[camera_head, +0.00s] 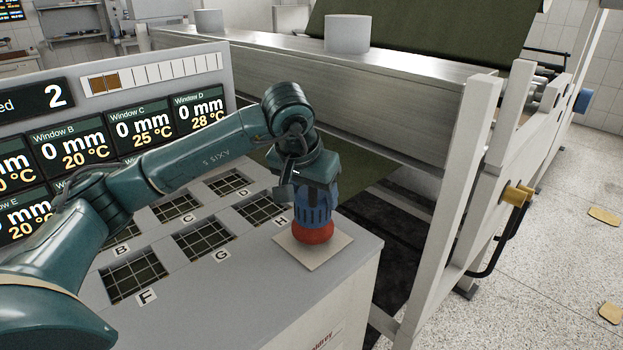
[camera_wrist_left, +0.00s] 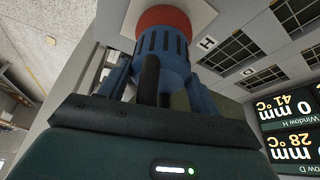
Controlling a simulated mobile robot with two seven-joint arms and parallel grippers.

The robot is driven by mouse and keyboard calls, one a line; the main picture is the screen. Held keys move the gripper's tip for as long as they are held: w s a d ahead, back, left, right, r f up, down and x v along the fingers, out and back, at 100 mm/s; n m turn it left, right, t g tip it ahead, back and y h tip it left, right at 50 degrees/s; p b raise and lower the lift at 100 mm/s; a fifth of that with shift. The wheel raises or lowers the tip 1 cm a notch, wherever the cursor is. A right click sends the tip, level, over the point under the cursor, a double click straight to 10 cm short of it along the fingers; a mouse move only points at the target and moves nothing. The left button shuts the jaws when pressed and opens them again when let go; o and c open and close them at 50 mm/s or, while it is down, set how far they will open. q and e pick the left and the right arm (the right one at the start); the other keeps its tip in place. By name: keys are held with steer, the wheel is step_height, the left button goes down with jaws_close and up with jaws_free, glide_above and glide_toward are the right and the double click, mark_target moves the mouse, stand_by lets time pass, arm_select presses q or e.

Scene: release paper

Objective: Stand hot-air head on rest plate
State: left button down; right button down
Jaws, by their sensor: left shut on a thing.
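The hot-air head (camera_head: 313,208) has a blue slotted body and a red end. It stands about upright with the red end down over the rest plate (camera_head: 321,260), a pale square at the right end of the grey bench top. Whether it touches the plate or hovers just above is hard to tell. My left gripper (camera_head: 306,185) is shut on the upper part of the head. In the left wrist view the blue body (camera_wrist_left: 165,45) sits between the fingers, with the red end towards the pale plate (camera_wrist_left: 208,14). My right gripper is not in view.
Gridded windows (camera_head: 203,239) with letter labels lie in the bench top left of the plate. A display panel (camera_head: 110,130) with mm and temperature readings stands behind them. A metal machine frame (camera_head: 470,170) rises close to the right. The bench top's front right is bare.

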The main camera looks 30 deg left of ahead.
arm_select(q)
steer(key=shift+f, duration=0.75)
steer(key=shift+f, duration=0.2)
steer(key=shift+c, duration=1.6)
jaws_free()
steer(key=v, duration=1.2)
steer(key=shift+s, duration=0.1)
